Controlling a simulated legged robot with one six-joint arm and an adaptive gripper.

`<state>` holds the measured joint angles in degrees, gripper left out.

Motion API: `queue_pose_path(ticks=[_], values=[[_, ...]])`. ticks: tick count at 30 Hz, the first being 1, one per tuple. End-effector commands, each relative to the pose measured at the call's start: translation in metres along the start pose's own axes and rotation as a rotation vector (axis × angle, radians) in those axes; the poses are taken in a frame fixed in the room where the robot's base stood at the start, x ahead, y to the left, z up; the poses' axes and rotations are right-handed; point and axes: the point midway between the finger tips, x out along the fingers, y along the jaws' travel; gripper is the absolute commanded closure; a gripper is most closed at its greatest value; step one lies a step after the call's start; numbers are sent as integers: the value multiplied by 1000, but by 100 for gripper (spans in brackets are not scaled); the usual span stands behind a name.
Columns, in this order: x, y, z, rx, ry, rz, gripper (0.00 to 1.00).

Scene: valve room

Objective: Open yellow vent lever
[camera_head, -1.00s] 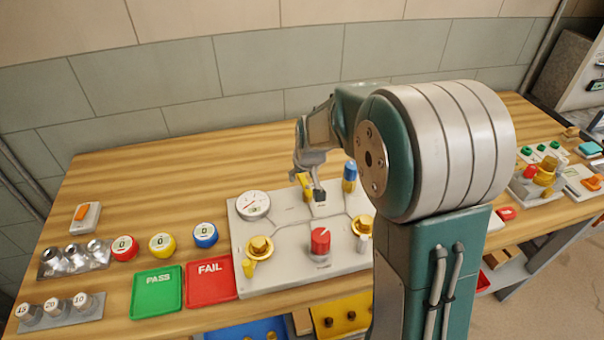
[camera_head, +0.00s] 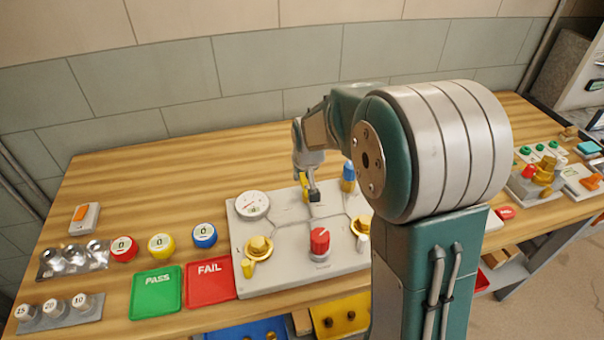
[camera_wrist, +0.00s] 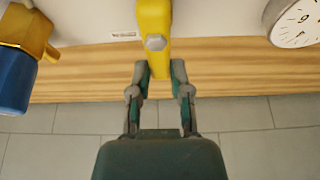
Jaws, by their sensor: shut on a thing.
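The yellow vent lever (camera_head: 304,184) stands at the back of the pale valve panel (camera_head: 290,282), partly hidden by my gripper in the head view. In the wrist view the yellow lever (camera_wrist: 154,30) hangs from the top middle, with a grey hexagonal bolt head on its face. My gripper (camera_head: 314,194) reaches down over the panel. In the wrist view its two fingers (camera_wrist: 159,72) are on either side of the lever's end, shut on it.
A round gauge (camera_head: 253,205) is left of the lever and a blue-handled valve (camera_head: 348,177) is close on the right. A red knob (camera_head: 320,241) and brass valves (camera_head: 259,248) are nearer the front. Green PASS (camera_head: 157,292) and red FAIL (camera_head: 210,281) trays lie left.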

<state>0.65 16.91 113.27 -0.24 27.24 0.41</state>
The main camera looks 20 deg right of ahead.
Motion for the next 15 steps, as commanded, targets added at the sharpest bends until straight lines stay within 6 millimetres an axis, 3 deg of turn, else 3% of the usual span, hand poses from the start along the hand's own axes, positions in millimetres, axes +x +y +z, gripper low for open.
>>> queue_pose_path(ticks=[2, 3, 5, 15], values=[[1, 0, 1, 2, -4, -1, 100], [1, 0, 2, 2, -4, -1, 70], [1, 0, 1, 2, -4, -1, 43], [0, 0, 1, 0, -2, -1, 40]])
